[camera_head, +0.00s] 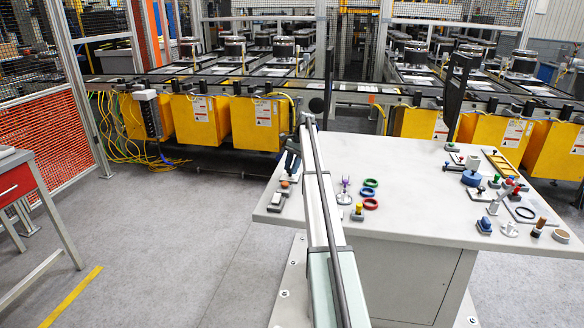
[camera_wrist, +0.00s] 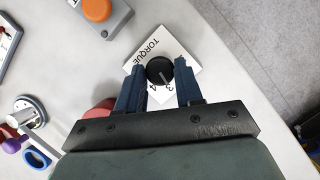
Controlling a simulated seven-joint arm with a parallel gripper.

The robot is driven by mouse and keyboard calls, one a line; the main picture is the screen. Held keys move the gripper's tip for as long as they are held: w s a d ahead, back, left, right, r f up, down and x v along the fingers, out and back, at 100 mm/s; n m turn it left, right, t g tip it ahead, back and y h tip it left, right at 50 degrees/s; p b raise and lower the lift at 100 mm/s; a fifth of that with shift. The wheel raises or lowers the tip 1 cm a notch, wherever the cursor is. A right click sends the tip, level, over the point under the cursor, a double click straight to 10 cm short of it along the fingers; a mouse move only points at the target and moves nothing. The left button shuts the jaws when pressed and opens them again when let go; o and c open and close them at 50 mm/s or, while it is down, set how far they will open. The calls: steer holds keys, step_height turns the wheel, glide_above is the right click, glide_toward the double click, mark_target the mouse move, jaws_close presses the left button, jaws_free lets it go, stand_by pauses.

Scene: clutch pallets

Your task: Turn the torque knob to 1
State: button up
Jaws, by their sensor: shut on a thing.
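The torque knob (camera_wrist: 159,68) is a round black knob with a pale pointer mark, on a white square plate (camera_wrist: 165,45) lettered TORQUE. The digits 3 and 4 show on the plate at the knob's lower side, and the mark points down toward them; other digits are hidden or not legible. My gripper (camera_wrist: 161,73) has its two dark blue fingers on either side of the knob and is shut on it. In the head view, my gripper shows at the table's left edge, and I cannot make out the knob there.
A grey box with an orange button (camera_wrist: 97,9) sits close by at the upper left in the wrist view. A red ring, a blue ring and a purple-knobbed lever lie lower left. The white table (camera_head: 400,205) carries several more controls at its right; its middle is clear.

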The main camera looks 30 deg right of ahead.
steer(key=n, duration=0.2)
steer(key=n+g, duration=0.1)
steer(key=n, duration=0.1)
steer(key=shift+w+a+n+g+h, duration=0.1)
steer(key=shift+w+n+g+h, duration=0.1)
steer(key=shift+n+g+h, duration=0.15)
stand_by(0.4)
steer(key=o, duration=1)
steer(key=shift+o, duration=0.2)
